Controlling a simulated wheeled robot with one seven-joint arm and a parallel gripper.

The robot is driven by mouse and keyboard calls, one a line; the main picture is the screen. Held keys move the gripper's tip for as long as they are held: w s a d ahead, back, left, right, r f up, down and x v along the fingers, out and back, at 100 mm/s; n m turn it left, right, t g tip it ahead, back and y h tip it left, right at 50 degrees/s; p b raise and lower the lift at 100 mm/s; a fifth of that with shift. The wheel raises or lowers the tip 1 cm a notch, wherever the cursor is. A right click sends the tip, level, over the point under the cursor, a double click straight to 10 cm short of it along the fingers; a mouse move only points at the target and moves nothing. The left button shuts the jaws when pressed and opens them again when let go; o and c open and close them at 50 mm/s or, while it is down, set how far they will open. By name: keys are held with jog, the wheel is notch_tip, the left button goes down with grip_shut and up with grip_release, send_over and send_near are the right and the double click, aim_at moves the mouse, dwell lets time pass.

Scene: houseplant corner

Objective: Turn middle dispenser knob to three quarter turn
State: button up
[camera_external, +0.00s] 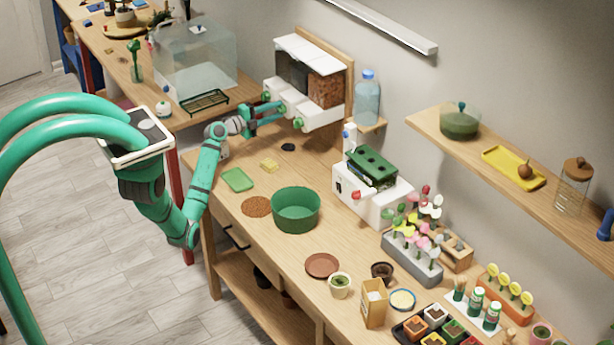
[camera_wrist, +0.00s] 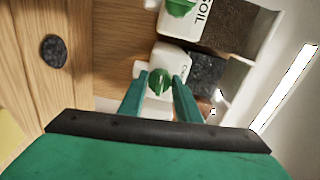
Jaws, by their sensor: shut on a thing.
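The dispenser (camera_external: 294,45) is a white unit with clear bins, mounted on a wooden back at the rear of the bench. It has a row of green knobs along its front. My gripper (camera_external: 279,109) reaches it from the left and is shut on the middle knob. In the wrist view, the fingers of my gripper (camera_wrist: 160,87) stand on both sides of the green middle knob (camera_wrist: 158,84). That knob sits on a white housing with a partly hidden label. The right knob (camera_external: 298,122), free of my gripper, shows beside the label SOIL in the wrist view (camera_wrist: 181,5).
A blue water bottle (camera_external: 367,97) stands right of the dispenser. A black disc (camera_external: 288,147), a yellow sponge (camera_external: 268,165) and a green tray (camera_external: 237,180) lie on the bench below my arm. A green bowl (camera_external: 296,210) stands nearer. A clear box (camera_external: 195,58) is at left.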

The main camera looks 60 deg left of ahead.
jog(key=shift+f+m, duration=0.15)
jog(key=shift+m, duration=0.35)
jog(key=o, duration=1)
jog(key=shift+s, duration=0.1)
jog(key=s, duration=1)
jog(key=shift+s, duration=0.35)
